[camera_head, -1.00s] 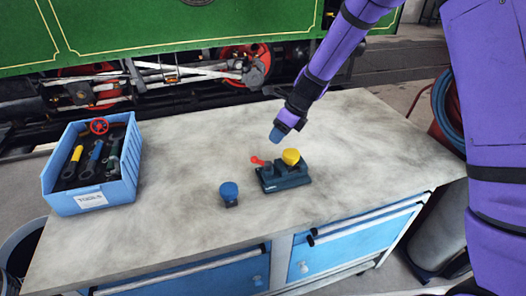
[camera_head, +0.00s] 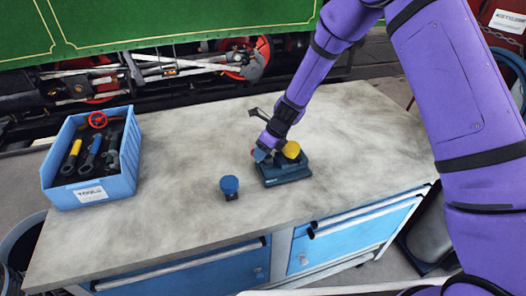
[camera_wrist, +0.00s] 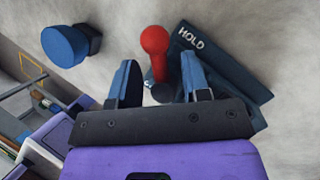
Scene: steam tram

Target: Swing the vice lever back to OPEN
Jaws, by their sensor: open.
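The vice (camera_head: 286,176) is a dark teal block with a yellow knob (camera_head: 291,149) on the workbench. Its red lever (camera_wrist: 155,45) shows in the wrist view, with the ball end pointing away from my wrist, beside the plate marked HOLD (camera_wrist: 191,41). My gripper (camera_wrist: 156,78) is open, with one finger on each side of the lever's stem. I cannot tell whether either finger touches it. In the head view my gripper (camera_head: 262,152) is down at the vice and hides most of the lever. No OPEN marking is visible.
A blue-topped knob piece (camera_head: 229,186) stands on the bench left of the vice and also shows in the wrist view (camera_wrist: 66,45). A blue tool box (camera_head: 108,189) stands at the bench's left end. The bench (camera_head: 180,225) is clear between them.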

